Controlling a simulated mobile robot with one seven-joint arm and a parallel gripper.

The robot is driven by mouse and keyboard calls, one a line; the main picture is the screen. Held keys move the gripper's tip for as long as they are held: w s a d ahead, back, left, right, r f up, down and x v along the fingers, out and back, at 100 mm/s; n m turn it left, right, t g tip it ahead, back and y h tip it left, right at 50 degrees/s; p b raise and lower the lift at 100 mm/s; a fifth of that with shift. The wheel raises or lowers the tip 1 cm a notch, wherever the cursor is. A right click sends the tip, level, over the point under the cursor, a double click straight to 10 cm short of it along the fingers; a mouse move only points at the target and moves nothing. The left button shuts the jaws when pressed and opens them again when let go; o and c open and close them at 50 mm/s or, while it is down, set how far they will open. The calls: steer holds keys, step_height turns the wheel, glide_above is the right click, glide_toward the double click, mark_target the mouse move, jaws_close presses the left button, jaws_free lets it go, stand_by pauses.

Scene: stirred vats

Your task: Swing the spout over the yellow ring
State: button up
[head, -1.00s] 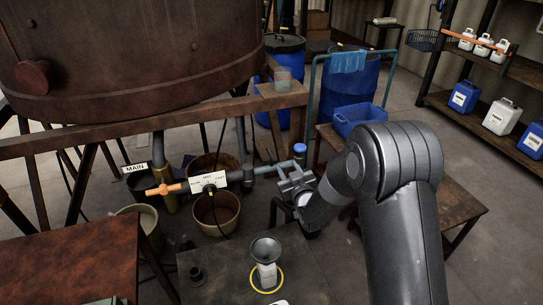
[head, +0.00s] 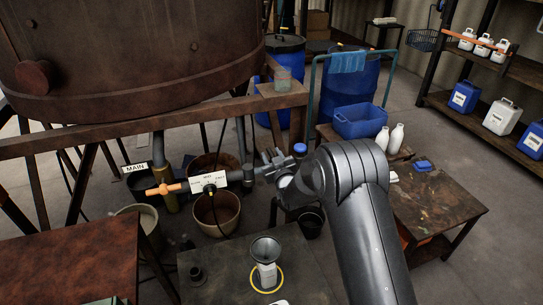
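The yellow ring (head: 281,279) lies on the dark bench top, around the foot of a pale bottle (head: 266,274) with a grey funnel (head: 265,249) in its mouth. The spout appears to be the grey pipe (head: 259,171) running right from the valve with the white label (head: 209,181). A blue knob (head: 300,149) shows near its far end. My gripper (head: 268,161) is at the pipe, left of the blue knob, and hides much of the pipe. I cannot tell whether its fingers touch the pipe or how far apart they are.
The orange handle (head: 163,189) sits left of the valve, below the MAIN sign (head: 135,168). Buckets (head: 216,214) stand under the pipework. The big rusty vat (head: 130,60) is above. A side table (head: 440,203) stands right of my arm.

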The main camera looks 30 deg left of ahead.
steer(key=shift+w+a, duration=0.2)
steer(key=shift+c, duration=0.4)
jaws_close()
